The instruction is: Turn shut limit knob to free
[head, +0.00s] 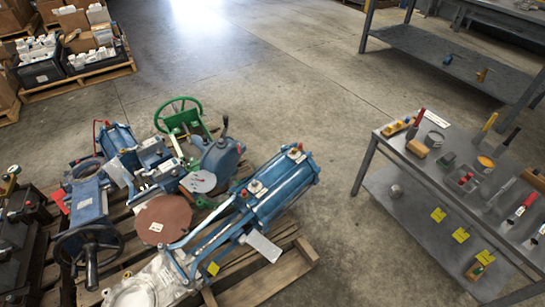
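My gripper is not in view. No part in the head view can be surely told as the shut limit knob; any lettering is too small to read. A large blue cylinder actuator (275,193) lies tilted on a wooden pallet, with small red and light caps on its top. A second, smaller blue cylinder (117,140) lies behind it at the left. A blue housing (221,158) with a dark lever stands between them. A black handwheel (90,247) sits at the front left, and a green handwheel (179,113) at the back.
The wooden pallet (290,268) holds several valve parts and a brown disc (163,220). A grey two-level bench (368,158) with tools stands at the right. Boxes on another pallet (75,85) are at the back left. The concrete floor (280,75) between is clear.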

